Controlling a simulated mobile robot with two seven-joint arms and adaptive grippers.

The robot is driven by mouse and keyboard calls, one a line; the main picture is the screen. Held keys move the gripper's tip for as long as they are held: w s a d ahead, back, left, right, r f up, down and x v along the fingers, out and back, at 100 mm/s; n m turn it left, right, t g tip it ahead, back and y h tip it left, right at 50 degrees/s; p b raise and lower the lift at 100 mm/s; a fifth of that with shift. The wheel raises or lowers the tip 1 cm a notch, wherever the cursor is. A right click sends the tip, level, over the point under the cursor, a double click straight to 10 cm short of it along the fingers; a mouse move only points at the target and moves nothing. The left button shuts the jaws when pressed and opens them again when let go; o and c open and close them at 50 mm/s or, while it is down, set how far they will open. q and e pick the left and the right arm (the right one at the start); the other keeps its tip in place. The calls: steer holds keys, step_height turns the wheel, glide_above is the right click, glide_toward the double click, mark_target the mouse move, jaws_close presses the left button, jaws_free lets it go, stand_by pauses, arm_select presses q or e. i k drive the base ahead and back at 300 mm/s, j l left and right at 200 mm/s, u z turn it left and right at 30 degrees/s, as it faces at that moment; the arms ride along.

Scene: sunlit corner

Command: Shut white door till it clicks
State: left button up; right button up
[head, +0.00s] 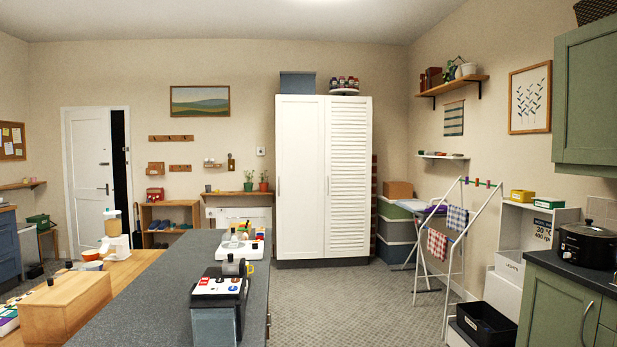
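The white door (90,175) stands in the far wall at the left in the head view. It is ajar: a tall dark gap (119,165) shows between its right edge and the white frame (129,150). A small handle (106,189) sits near the door's right edge. The lower right part of the door is partly hidden behind a blender. Neither of my grippers is in view.
A grey worktop (160,290) and a wooden counter (125,270) with a blender (115,235) fill the near left. A low shoe shelf (145,222) stands right of the door. A white wardrobe (300,180) stands mid-back. Grey carpet (340,300) is clear in the middle.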

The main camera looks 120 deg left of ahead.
mark_target(87, 132)
steer(key=u, duration=5.25)
steer(key=i+j+u, duration=0.2)
steer(key=i+u, duration=0.7)
steer(key=i+j+u, duration=0.1)
steer(key=i+u, duration=0.25)
steer(key=i, duration=0.35)
steer(key=i+u, duration=0.35)
steer(key=i, duration=0.35)
steer(key=i+z, duration=0.1)
steer(key=i, duration=1.45)
steer(key=i+z, duration=0.35)
steer(key=i, duration=0.3)
steer(key=i+j+z, duration=0.15)
steer(key=i+z, duration=0.25)
steer(key=i, duration=0.25)
